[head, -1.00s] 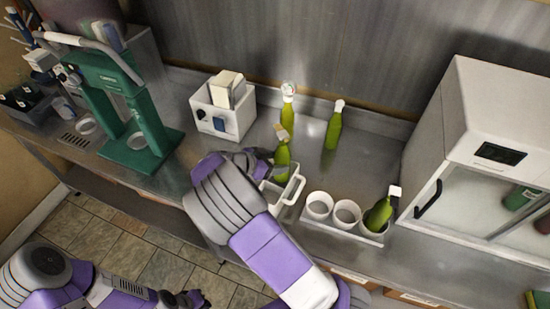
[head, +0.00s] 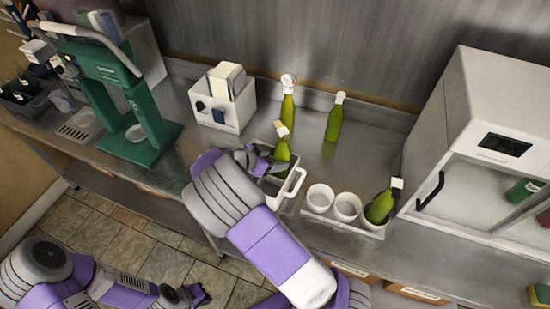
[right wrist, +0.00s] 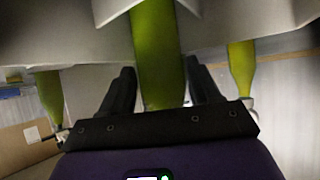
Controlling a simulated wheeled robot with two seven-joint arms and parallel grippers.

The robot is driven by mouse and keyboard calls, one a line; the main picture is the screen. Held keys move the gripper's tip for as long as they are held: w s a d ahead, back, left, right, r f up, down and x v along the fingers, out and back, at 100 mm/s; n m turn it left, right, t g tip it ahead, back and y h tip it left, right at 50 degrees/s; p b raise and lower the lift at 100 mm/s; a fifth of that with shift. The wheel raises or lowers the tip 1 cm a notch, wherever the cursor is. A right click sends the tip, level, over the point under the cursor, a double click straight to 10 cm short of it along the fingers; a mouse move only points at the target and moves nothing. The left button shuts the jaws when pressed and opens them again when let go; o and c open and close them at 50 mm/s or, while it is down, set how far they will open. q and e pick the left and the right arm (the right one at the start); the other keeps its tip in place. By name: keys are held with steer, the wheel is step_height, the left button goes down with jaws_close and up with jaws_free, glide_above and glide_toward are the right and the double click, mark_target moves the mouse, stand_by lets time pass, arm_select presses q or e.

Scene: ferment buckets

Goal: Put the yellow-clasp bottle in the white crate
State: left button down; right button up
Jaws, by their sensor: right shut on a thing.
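A green bottle (head: 282,150) with a yellowish clasp at its top stands nearly upright at the white crate (head: 297,183), an open carrier with a handle near the bench's front edge. My right gripper (head: 270,163) is shut on this bottle. In the right wrist view the green bottle (right wrist: 158,60) is between the two dark fingers (right wrist: 160,88). The bottle's lower end is hidden by my gripper and the crate wall, so I cannot tell whether it touches the crate floor. My left gripper (head: 197,295) hangs low over the floor, away from the bench; its jaws are too small to judge.
Two green bottles (head: 288,108) (head: 334,122) stand behind the crate. A white tray (head: 340,225) to the right holds two white cups (head: 320,198) and a tilted green bottle (head: 380,207). A white box (head: 222,105), green press (head: 140,110) and white cabinet (head: 480,140) stand around.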

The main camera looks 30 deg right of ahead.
steer(key=shift+f, duration=0.1)
steer(key=o, duration=1.6)
steer(key=shift+f, duration=0.1)
